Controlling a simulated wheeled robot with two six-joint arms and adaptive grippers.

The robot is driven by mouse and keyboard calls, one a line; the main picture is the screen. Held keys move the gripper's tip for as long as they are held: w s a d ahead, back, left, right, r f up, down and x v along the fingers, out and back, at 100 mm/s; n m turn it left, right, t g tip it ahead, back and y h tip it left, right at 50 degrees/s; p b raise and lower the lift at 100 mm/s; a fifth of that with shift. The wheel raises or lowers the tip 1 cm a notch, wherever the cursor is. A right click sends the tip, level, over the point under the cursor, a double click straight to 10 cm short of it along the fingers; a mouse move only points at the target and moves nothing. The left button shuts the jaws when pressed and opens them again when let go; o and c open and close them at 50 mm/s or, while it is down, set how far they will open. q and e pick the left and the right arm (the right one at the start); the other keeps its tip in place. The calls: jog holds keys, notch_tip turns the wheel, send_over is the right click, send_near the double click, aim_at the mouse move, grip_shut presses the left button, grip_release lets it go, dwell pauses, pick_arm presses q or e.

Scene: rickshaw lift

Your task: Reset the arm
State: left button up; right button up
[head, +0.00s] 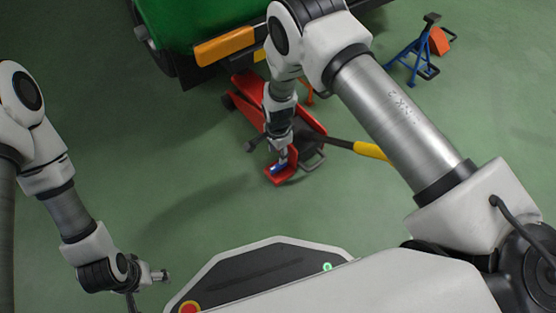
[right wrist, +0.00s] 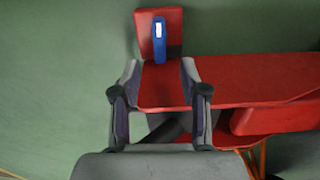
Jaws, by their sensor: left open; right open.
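The red floor jack (head: 250,95) lies on the floor at the corner of the green rickshaw (head: 180,22). A black bar with a yellow grip (head: 371,150) runs from it to the right. A small blue piece with a white label (right wrist: 159,40) sits on the jack's red end plate (right wrist: 174,22). My right gripper (head: 283,155) points down over this end of the jack; its open fingers show in the right wrist view (right wrist: 160,80), with the blue piece just beyond them. I cannot tell whether they touch the jack. My left gripper (head: 148,290) is open, low at the left, away from the jack.
A blue jack stand (head: 415,55) and an orange block (head: 439,40) stand on the floor at the upper right. An orange stand is partly hidden behind my right arm. The rickshaw's orange bar (head: 224,46) overhangs near the jack. The green floor at the left and centre is clear.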

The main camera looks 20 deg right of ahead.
notch_tip(320, 180, up, 4)
jog(key=shift+r, duration=0.15)
dwell(0.4)
